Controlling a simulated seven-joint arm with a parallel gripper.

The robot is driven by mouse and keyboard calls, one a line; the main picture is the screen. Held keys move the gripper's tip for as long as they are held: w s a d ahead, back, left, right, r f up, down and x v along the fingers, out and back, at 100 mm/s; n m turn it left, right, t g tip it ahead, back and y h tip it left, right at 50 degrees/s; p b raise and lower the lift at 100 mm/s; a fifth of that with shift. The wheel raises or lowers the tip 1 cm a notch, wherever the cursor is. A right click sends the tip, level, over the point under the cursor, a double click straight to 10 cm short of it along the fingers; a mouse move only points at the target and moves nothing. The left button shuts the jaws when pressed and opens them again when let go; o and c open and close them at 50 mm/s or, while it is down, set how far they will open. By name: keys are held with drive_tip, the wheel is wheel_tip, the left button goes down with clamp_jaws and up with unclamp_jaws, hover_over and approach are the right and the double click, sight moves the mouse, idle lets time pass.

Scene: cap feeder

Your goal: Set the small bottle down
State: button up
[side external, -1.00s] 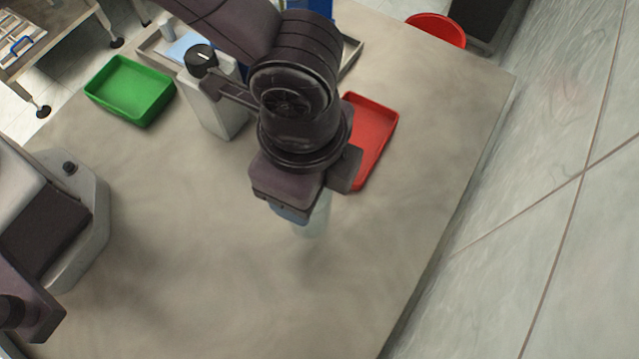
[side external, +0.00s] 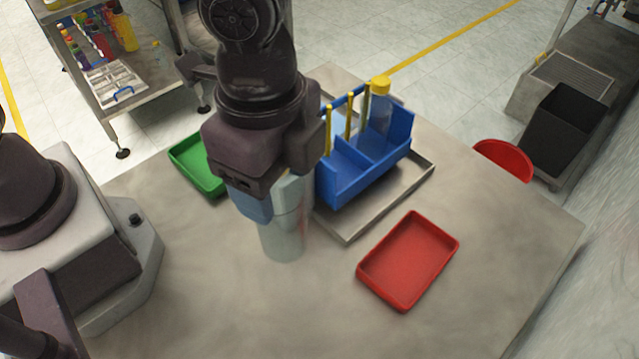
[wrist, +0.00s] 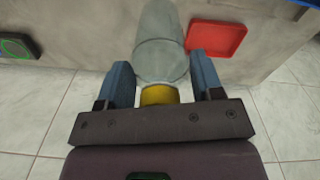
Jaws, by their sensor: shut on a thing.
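The small bottle (side external: 283,238) is clear and greyish, and it hangs upright below my gripper (side external: 268,203) over the bare table. In the wrist view the bottle (wrist: 160,50) is between the two blue fingers of my gripper (wrist: 162,70), with its yellow cap (wrist: 159,95) on the palm side. My gripper is shut on it. I cannot tell whether the bottle's base touches the table. My gripper hides its upper part in the side view.
A blue carrier (side external: 345,182) with yellow handle posts and a yellow-capped bottle (side external: 380,100) stands on a metal tray (side external: 347,237) behind right. A red tray (side external: 408,262) lies to the right, a green tray (side external: 190,160) behind left. The front table (side external: 240,315) is clear.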

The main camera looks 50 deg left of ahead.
drive_tip(key=w+a+r+m, duration=0.1)
drive_tip(key=w+a+r, duration=0.35)
drive_tip(key=w, duration=0.45)
drive_tip(key=w+a+r, duration=0.4)
drive_tip(key=w+a, duration=0.1)
drive_tip(key=w, duration=0.4)
wheel_tip(320, 180, down, 18)
drive_tip(key=shift+f, duration=0.15)
drive_tip(key=shift+d, duration=0.1)
drive_tip(key=o, duration=1.4)
drive_tip(key=shift+f, duration=0.15)
